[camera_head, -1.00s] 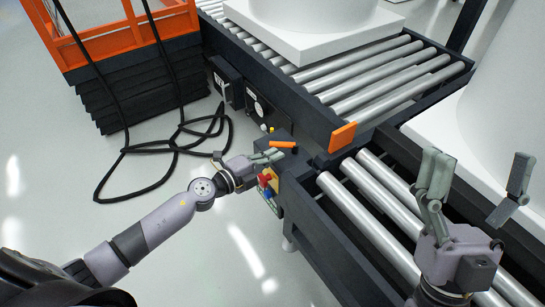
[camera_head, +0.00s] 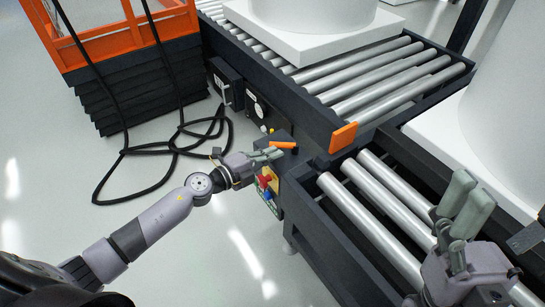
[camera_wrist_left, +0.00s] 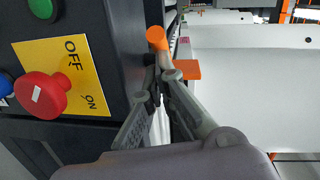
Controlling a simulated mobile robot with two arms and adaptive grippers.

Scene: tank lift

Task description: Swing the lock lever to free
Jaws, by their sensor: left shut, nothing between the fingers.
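The lock lever, an orange handle (camera_head: 283,145), sticks out over a dark box at the conveyor's side. In the left wrist view its round orange end (camera_wrist_left: 157,38) is just beyond my fingertips. My left gripper (camera_head: 272,154) is shut and empty, beside and just below the lever. In the left wrist view its fingertips (camera_wrist_left: 163,80) come together close to the lever; whether they touch it I cannot tell. My right gripper (camera_head: 464,205) is above the rollers at the right, away from the lever.
A yellow OFF/ON panel (camera_wrist_left: 85,77) with a red knob (camera_wrist_left: 43,95) is left of my left gripper. An orange block (camera_head: 343,136) sits on the conveyor corner. Black cables (camera_head: 150,150) lie on the floor by the orange-railed lift (camera_head: 100,40). Rollers (camera_head: 370,215) fill the near conveyor.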

